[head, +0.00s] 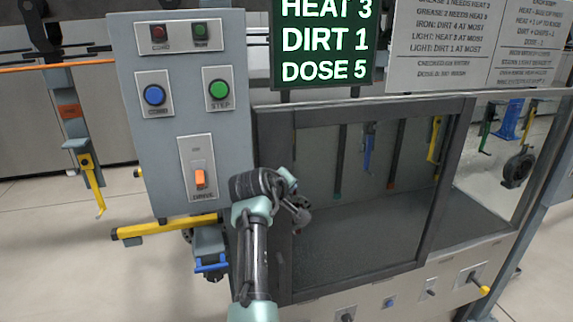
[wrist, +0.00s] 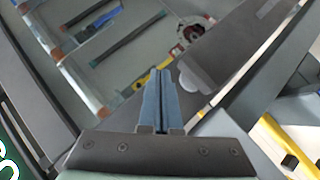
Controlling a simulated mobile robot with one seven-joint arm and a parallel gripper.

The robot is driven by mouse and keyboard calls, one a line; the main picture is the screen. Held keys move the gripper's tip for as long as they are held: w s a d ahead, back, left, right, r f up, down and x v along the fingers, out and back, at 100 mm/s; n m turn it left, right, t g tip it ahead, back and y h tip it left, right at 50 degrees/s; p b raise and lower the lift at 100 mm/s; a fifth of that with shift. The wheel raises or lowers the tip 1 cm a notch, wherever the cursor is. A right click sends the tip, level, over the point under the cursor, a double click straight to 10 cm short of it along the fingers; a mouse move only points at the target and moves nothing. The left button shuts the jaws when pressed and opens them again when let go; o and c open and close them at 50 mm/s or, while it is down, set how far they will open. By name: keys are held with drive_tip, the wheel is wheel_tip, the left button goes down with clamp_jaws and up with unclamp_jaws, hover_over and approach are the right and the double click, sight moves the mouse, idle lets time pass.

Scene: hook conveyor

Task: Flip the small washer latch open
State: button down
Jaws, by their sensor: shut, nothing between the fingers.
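The washer is a grey box with a dark-framed window (head: 350,115) in the head view. My gripper (head: 300,214) is in front of the left upright of that frame, partly hidden by my own wrist. In the wrist view my gripper (wrist: 161,73) has its two blue-grey fingers pressed together, with nothing between them. A small rounded grey piece (wrist: 194,80) lies on the dark frame just right of the fingertips; it may be the latch. I cannot tell whether the fingers touch it, nor how far it is turned. No latch shows clearly in the head view.
A control panel (head: 187,75) with buttons and an orange drive switch (head: 200,178) stands left of the window. A yellow bar (head: 170,228) and a blue handle (head: 211,264) sit below it. Coloured hooks hang behind the glass. A yellow-tipped lever (head: 484,290) projects at lower right.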

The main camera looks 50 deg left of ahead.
drive_tip(key=s+d+r+b, duration=0.2)
drive_tip(key=d+r, duration=0.4)
drive_tip(key=r, duration=0.3)
drive_tip(key=shift+s+d+r+b, duration=0.3)
drive_tip(key=shift+s+b, duration=0.1)
